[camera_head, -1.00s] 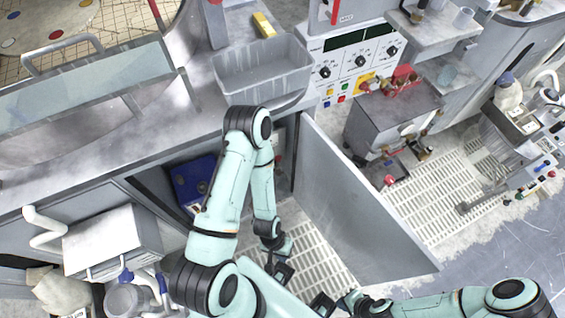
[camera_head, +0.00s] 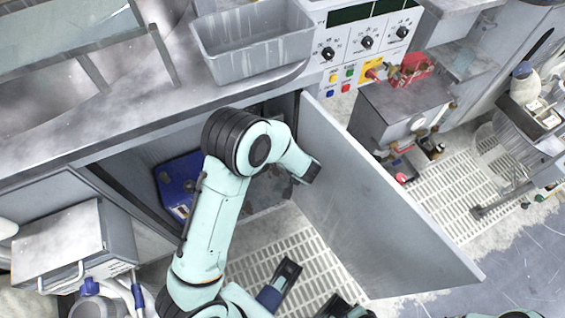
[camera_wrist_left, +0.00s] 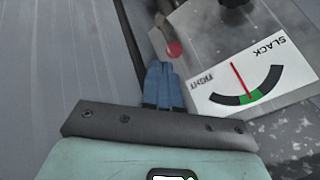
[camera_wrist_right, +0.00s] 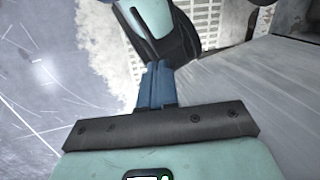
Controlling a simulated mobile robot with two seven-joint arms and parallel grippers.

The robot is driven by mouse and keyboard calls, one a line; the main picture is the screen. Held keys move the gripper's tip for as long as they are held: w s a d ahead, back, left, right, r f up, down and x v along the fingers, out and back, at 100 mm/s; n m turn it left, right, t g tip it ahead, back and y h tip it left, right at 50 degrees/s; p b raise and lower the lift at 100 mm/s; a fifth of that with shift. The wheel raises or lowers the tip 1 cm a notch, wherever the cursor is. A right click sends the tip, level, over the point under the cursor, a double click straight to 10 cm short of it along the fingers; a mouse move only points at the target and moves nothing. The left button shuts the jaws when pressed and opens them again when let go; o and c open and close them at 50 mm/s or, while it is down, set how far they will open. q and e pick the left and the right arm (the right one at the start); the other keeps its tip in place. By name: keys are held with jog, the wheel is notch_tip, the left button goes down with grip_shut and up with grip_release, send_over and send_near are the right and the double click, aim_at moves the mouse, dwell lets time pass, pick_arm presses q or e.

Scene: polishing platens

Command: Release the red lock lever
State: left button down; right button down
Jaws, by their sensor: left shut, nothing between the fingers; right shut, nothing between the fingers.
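In the left wrist view a round red knob (camera_wrist_left: 174,48), likely the end of the lock lever, shows just beyond my left gripper (camera_wrist_left: 157,64). The blue fingers are shut and empty, with the knob slightly to the right of their tips; I cannot tell whether they touch. The rest of the lever is hard to make out. In the head view my left arm reaches into the open cabinet, where its fingers and the lever are hidden. My right gripper (camera_wrist_right: 157,64) is shut and empty, outside near the cabinet door.
A white gauge plate (camera_wrist_left: 250,75) marked SLACK and TIGHT sits right of the knob. The open cabinet door (camera_head: 375,205) stands right of my left arm. A blue box (camera_head: 178,186) is inside the cabinet. A slatted floor (camera_head: 262,242) lies below.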

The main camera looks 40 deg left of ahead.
pick_arm(q)
jog(key=shift+r, duration=0.1)
